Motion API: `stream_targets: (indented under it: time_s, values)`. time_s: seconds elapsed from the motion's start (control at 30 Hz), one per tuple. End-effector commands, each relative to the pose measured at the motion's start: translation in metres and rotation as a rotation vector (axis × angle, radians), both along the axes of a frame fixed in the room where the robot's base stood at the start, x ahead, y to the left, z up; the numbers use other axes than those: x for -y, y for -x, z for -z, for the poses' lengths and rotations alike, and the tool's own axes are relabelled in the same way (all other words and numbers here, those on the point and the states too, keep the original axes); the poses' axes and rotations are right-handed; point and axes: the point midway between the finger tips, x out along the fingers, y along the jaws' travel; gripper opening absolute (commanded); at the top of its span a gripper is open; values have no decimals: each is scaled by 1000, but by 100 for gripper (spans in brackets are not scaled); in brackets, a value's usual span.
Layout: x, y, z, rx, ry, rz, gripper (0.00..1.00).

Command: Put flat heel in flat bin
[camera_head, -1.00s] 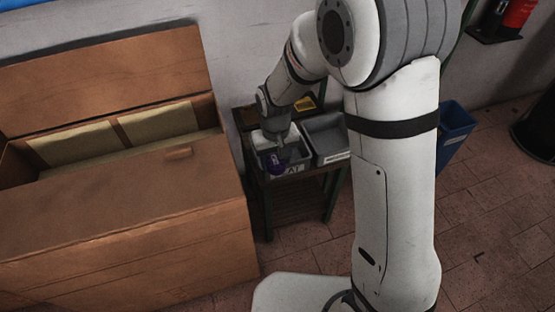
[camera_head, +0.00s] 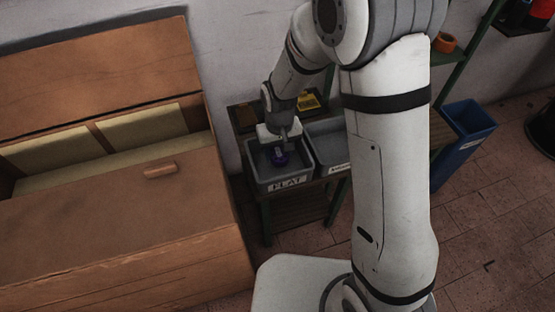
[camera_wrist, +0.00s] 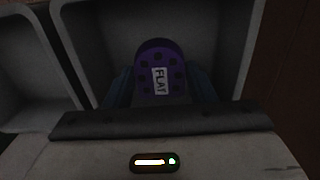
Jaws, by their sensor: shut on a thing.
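The flat heel is purple with a white label reading FLAT; it shows in the wrist view (camera_wrist: 158,72) and small in the head view (camera_head: 280,159). My gripper (camera_head: 282,150) is shut on it, with fingers on both sides of the heel in the wrist view (camera_wrist: 160,88). The flat bin (camera_head: 287,185) is a grey open box with a FLAT label on its front, on a dark-framed bench. The heel is over or within the bin's opening; I cannot tell its height above the floor of the bin. The bin's walls surround it in the wrist view (camera_wrist: 222,50).
A second grey bin (camera_head: 330,166) stands directly right of the flat bin. A yellow item (camera_head: 308,101) lies behind them. A large open wooden chest (camera_head: 120,230) stands close on the left. A blue bin (camera_head: 466,140) is on the floor at right.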

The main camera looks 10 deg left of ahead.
Motion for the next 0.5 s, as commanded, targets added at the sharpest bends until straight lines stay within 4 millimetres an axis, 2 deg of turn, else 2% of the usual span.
stream_targets:
  time_s: [0.3,0.5]
  values:
    - [-2,1,38,-1,0,-6,27]
    - [-3,1,38,1,0,-7,27]
